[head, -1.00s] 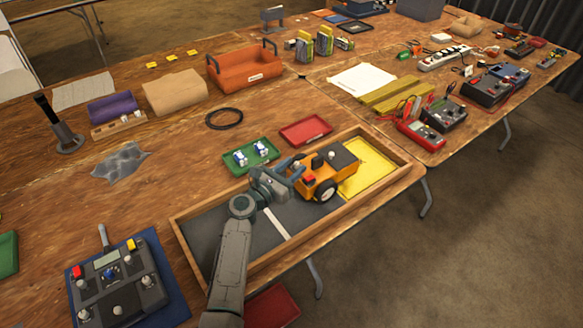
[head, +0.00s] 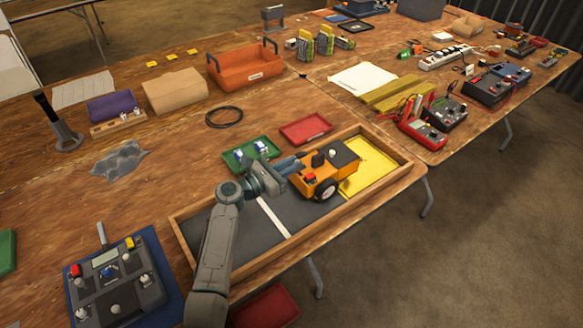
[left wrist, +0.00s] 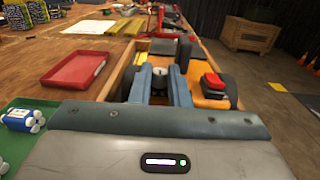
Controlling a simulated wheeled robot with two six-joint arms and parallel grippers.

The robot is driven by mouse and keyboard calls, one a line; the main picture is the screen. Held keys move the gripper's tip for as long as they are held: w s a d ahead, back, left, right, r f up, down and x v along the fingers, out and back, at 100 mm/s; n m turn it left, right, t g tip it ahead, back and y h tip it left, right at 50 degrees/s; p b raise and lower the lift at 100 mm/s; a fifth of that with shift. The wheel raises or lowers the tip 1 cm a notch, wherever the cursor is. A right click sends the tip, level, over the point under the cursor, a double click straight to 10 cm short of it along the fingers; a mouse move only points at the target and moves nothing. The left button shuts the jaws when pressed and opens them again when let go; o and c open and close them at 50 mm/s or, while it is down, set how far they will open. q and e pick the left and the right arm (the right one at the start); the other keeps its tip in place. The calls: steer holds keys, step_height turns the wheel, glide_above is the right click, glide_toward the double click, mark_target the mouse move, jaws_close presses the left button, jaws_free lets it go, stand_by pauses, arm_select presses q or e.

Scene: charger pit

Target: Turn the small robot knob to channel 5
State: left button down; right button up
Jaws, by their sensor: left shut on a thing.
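The small robot (head: 325,180) is an orange wheeled box with dark wheels, a red button (head: 310,177) and a black panel. It stands in the wooden tray (head: 407,172), on the edge of the yellow area. My left gripper (head: 299,162) reaches its top from the left. In the left wrist view, the two blue-grey fingers (left wrist: 158,88) are closed around the small robot's knob (left wrist: 158,78), which is partly hidden between them. The red button (left wrist: 213,84) shows right of the fingers. I cannot read the knob's channel setting. My right gripper is not in view.
A green tray (head: 232,168) with blue-white pieces and a red tray (head: 306,130) lie behind the wooden tray. A control box (head: 117,285) with knobs stands at the front left.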

arm_select(q)
steer(key=m+g+h, duration=0.1)
steer(key=m+g+b, duration=0.1)
steer(key=g, duration=0.1)
steer(key=m+g+h+b, duration=0.1)
steer(key=g, duration=0.1)
steer(key=shift+w+a+f+m+h, duration=0.2)
steer(key=shift+w+a+m+h, duration=0.1)
steer(key=shift+w+m, duration=0.1)
steer(key=shift+w+m+g+h+b, duration=0.15)
steer(key=shift+m+g+h+b, duration=0.15)
steer(key=shift+m+g+b, duration=0.7)
steer(key=m+g+b, duration=0.1)
steer(key=g, duration=0.1)
steer(key=m+g+b, duration=0.1)
steer(key=g, duration=0.1)
steer(key=m+g+b, duration=0.1)
steer(key=g, duration=0.1)
steer(key=shift+w+b, duration=0.3)
steer(key=shift+b, duration=0.05)
steer(key=shift+r+g, duration=0.1)
steer(key=shift+g, duration=0.2)
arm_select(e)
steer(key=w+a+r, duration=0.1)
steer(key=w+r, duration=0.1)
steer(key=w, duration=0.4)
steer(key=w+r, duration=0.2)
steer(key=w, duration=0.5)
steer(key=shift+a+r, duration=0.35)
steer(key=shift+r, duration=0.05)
